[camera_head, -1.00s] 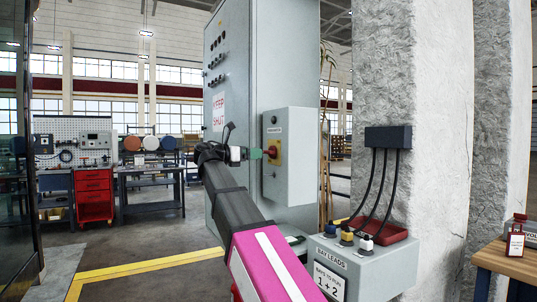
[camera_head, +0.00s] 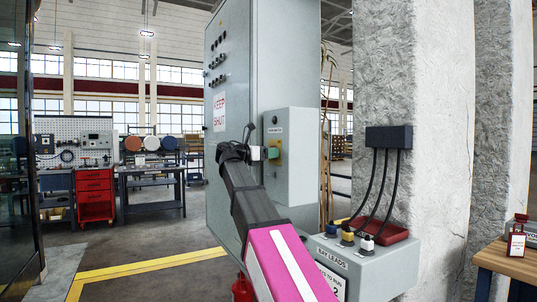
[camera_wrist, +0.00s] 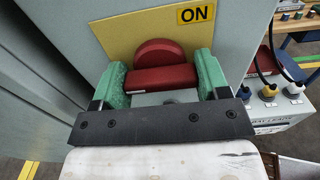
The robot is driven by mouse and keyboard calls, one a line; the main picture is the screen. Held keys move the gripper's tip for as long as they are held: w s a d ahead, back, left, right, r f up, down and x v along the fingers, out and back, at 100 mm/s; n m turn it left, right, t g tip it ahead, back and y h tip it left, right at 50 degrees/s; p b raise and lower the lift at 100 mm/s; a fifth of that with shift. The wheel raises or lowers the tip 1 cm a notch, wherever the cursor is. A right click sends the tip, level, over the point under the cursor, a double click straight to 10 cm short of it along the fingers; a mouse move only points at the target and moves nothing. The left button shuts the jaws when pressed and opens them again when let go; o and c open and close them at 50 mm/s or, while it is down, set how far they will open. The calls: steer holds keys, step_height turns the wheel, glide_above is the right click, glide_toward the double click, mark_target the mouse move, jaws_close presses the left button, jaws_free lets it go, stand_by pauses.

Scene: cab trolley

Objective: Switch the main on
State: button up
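The main switch has a red handle (camera_wrist: 163,78) with a round red part behind it, on a yellow plate (camera_wrist: 115,33). The plate carries an ON label (camera_wrist: 196,14) at its upper right in the wrist view. In the head view the yellow plate (camera_head: 278,148) sits on a grey switch box (camera_head: 303,150). My gripper (camera_wrist: 162,75) has its green fingers on either side of the handle, which spans the gap between them. Whether the fingers press on it is not clear. In the head view my gripper (camera_head: 271,153) hides most of the handle.
The grey box is fixed to a tall grey cabinet (camera_head: 232,60) with a KEEP SHUT sign (camera_head: 219,112). Below right is a lead box (camera_head: 375,262) with several plugs and a red tray (camera_head: 383,230). A rough pillar (camera_head: 435,100) stands at the right.

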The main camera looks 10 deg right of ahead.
steer(key=shift+m, duration=0.3)
steer(key=shift+c, duration=0.4)
steer(key=m, duration=1.3)
steer(key=shift+m, duration=2.1)
steer(key=o, duration=0.9)
steer(key=shift+o, duration=0.2)
steer(key=shift+a, duration=0.1)
